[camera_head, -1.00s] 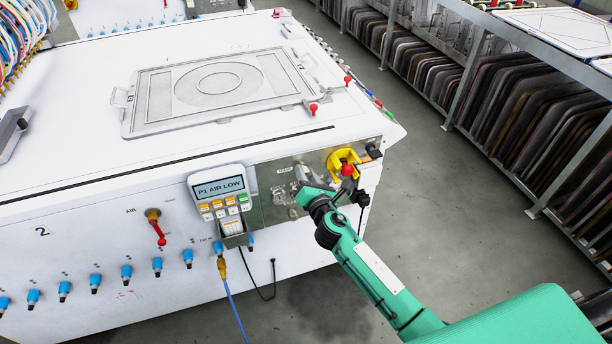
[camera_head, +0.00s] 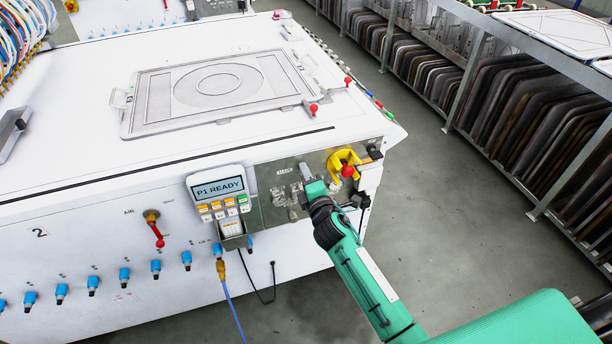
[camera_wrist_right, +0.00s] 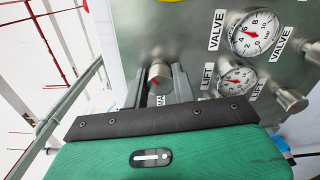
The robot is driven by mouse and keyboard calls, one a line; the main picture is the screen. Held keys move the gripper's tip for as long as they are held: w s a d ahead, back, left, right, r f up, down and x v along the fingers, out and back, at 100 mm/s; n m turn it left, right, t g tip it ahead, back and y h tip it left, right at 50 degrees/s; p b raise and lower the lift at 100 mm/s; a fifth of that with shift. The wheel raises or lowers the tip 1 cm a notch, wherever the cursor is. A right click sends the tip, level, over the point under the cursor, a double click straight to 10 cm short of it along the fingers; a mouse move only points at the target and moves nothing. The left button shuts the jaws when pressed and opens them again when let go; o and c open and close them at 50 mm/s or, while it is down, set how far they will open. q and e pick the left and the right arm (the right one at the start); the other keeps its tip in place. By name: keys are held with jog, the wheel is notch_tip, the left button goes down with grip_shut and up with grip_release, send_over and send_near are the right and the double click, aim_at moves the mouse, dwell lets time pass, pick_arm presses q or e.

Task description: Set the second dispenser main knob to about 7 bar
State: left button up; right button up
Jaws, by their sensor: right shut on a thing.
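The second dispenser (camera_head: 105,262) is the white cabinet marked 2, with a metal panel (camera_head: 265,188) at its front right. My right gripper (camera_head: 306,186) is at this panel. In the right wrist view, the fingers of my right gripper (camera_wrist_right: 162,84) are shut around a round metal knob (camera_wrist_right: 160,71) with a red mark. The label by it is mostly hidden; a label reading MAIN shows above the gripper in the head view. The main gauge cannot be read. The display (camera_head: 219,188) reads P1 READY. My left gripper is not in view.
A valve gauge (camera_wrist_right: 255,34) and a lift gauge (camera_wrist_right: 238,82) sit beside the gripper, with small metal knobs near them. A yellow piece with a red knob (camera_head: 347,171) stands right of the gripper. A red-handled air valve (camera_head: 155,228) is left of the display. Grey floor is clear to the right.

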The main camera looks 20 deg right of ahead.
jog(key=shift+m, duration=0.4)
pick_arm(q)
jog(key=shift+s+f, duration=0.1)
pick_arm(e)
jog(key=o, duration=1)
jog(key=shift+d, duration=0.1)
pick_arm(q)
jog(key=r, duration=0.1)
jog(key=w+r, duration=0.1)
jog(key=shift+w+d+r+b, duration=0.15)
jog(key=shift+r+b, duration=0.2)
pick_arm(e)
jog(key=s, duration=1.3)
jog(key=shift+s+d, duration=0.2)
jog(key=shift+s, duration=0.2)
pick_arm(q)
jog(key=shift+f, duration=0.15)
